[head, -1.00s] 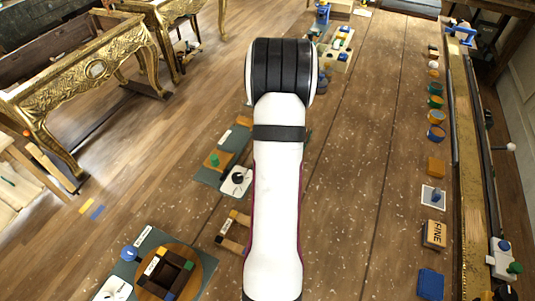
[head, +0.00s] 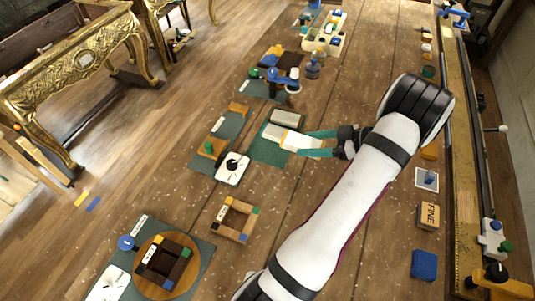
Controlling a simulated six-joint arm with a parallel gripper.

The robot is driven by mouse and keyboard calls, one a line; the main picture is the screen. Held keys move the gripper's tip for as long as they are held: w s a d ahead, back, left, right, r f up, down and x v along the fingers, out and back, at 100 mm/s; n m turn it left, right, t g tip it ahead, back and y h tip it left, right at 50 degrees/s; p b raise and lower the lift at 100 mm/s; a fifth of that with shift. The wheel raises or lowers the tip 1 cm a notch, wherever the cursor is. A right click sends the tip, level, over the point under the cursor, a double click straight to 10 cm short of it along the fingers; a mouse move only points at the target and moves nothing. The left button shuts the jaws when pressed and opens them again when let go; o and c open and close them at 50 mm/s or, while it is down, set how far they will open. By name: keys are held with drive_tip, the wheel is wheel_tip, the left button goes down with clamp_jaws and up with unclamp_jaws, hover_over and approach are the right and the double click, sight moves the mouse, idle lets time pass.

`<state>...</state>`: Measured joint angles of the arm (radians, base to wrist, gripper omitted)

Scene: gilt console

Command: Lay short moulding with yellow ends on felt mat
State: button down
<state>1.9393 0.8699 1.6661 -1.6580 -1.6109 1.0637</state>
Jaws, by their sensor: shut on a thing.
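My gripper (head: 300,144) reaches left from the arm, with its two teal fingers closed around a short pale piece (head: 296,140). A grey-topped block (head: 286,118) lies at the mat's far edge, just beyond the piece.
A pale wooden frame with coloured corners (head: 235,218) lies nearer. A dark frame (head: 166,261) sits on a round board at lower left. A white dial box (head: 233,168) stands left of the mat. Several small items line the right edge.

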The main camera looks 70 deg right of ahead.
hover_over(273, 157)
wheel_tip(273, 157, down, 7)
drive_tip(key=shift+f, duration=0.15)
wheel_tip(273, 157, down, 3)
drive_tip(key=shift+f, duration=0.4)
drive_tip(key=shift+f, duration=0.2)
drive_tip(key=shift+c, duration=0.6)
unclamp_jaws()
